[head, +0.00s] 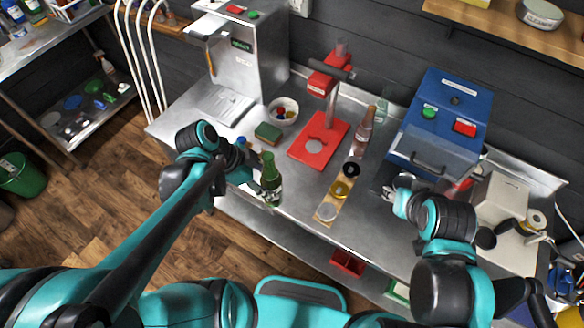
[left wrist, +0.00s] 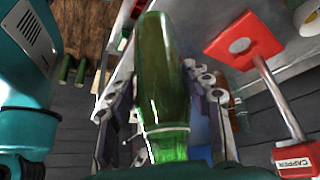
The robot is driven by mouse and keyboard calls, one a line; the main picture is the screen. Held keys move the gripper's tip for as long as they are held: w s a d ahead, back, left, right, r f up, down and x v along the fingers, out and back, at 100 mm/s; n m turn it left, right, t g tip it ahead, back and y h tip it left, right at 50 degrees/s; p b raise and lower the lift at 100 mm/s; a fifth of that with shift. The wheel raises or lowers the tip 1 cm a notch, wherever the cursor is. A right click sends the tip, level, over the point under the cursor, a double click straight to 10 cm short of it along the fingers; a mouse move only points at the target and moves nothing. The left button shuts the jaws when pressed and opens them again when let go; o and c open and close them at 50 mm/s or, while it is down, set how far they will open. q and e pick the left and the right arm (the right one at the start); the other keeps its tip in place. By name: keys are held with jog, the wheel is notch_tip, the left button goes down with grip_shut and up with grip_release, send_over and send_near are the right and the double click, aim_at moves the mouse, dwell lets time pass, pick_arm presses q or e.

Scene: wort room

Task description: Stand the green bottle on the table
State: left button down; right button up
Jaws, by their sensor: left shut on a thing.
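The green bottle (head: 270,182) is held near the table's front left edge, roughly upright with its neck up in the head view. My left gripper (head: 250,164) is shut on it. In the left wrist view the green bottle (left wrist: 165,75) lies between the two fingers of my left gripper (left wrist: 160,112). Whether its base touches the steel table (head: 297,201) cannot be told. My right gripper (head: 390,191) is in front of the blue machine, and its fingers are too small to judge.
A green sponge (head: 268,133), a white bowl (head: 284,116) and a red capper (head: 318,140) stand behind the bottle. Bare steel lies between bottle and strip.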

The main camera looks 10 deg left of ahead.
pick_arm(q)
jog(key=w+f+b, duration=0.3)
jog(key=w+f, duration=0.7)
jog(key=shift+d+b, duration=0.3)
jog(key=shift+d, duration=0.15)
jog(key=shift+f, duration=0.2)
jog(key=c, duration=0.7)
grip_release()
